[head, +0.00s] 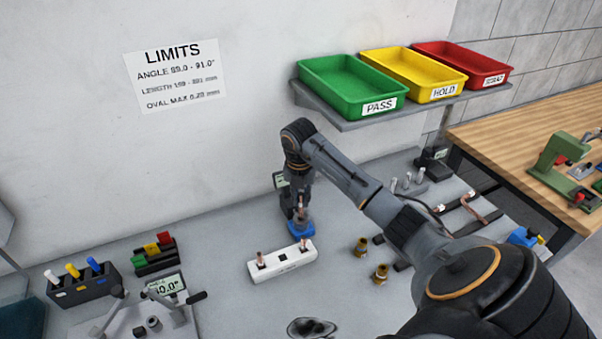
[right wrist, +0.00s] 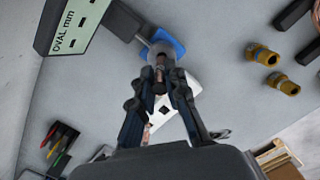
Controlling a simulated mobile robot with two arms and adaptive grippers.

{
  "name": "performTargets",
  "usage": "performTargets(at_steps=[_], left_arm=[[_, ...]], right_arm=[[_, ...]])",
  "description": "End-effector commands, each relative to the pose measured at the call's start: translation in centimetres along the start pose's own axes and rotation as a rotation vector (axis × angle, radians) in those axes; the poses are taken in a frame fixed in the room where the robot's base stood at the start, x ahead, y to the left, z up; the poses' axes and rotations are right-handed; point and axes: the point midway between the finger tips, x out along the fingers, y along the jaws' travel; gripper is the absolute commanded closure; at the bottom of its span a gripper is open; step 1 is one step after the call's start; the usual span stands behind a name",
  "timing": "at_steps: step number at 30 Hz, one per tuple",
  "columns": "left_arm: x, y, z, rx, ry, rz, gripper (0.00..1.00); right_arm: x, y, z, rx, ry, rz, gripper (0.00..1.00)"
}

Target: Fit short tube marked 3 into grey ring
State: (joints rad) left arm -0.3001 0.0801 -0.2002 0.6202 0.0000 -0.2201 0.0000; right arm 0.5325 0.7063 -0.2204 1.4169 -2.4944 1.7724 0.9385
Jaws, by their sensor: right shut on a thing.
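My right gripper (head: 300,204) is shut on a short copper tube (right wrist: 159,76), which points down over the blue-based gauge (head: 301,229). In the right wrist view the tube's end is at the grey ring (right wrist: 160,52) on that blue base (right wrist: 172,42). I cannot tell whether the end is inside the ring or just above it. No number on the tube is readable. A white block (head: 283,266) holds two other short copper tubes upright, with an empty square hole between them. My left gripper is not in view.
Two brass fittings (head: 361,246) stand right of the white block. A grey display marked OVAL mm (right wrist: 77,22) stands beside the blue base. A rack with coloured pens (head: 83,284) is at left. Green (head: 350,87), yellow (head: 413,74) and red (head: 462,64) trays sit on the wall shelf.

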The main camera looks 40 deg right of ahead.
Motion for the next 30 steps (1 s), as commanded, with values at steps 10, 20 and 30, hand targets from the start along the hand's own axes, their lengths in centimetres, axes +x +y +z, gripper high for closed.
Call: performTargets(at_steps=[10,20,30], left_arm=[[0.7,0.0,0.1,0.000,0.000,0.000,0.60],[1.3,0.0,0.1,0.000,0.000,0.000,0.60],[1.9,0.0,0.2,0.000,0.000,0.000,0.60]], right_arm=[[1.0,0.0,-0.1,0.001,-0.001,-0.001,1.00],[1.8,-0.1,-0.2,0.001,-0.001,-0.001,1.00],[2.7,-0.1,-0.3,0.000,0.000,-0.001,1.00]])
